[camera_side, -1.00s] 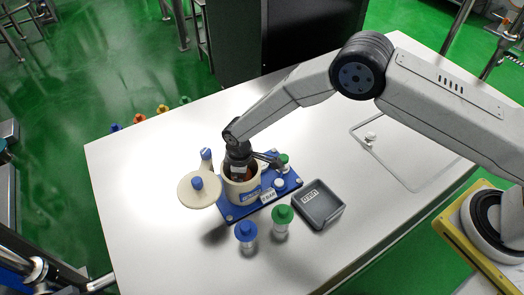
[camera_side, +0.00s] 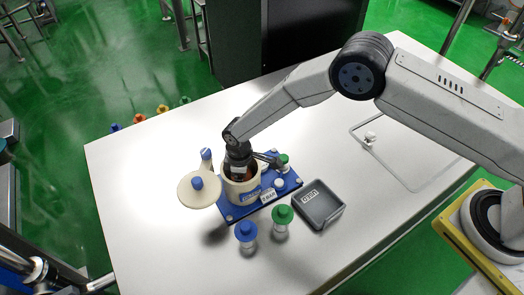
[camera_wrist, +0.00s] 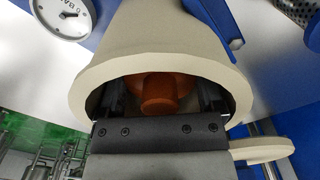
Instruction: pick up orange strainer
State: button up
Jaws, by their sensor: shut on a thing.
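The orange strainer (camera_wrist: 158,94) sits inside the cream pot (camera_wrist: 150,45); its round orange knob shows in the wrist view between my gripper's fingers. My gripper (camera_wrist: 158,100) reaches down through the pot's mouth and is shut on the strainer. In the side view my gripper (camera_side: 238,172) is low in the cream pot (camera_side: 241,190), and only a small dark orange patch shows there. Most of the strainer and the fingertips are hidden by the pot wall.
The pot stands on a blue base (camera_side: 228,212). A round cream lid (camera_side: 186,193) with a blue knob is left of it. Blue-capped (camera_side: 246,232) and green-capped (camera_side: 282,216) containers stand in front. A grey tray (camera_side: 334,217) lies to the right. The table's left side is clear.

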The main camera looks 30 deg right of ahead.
jog(key=shift+r, duration=0.2)
jog(key=shift+r, duration=4.85)
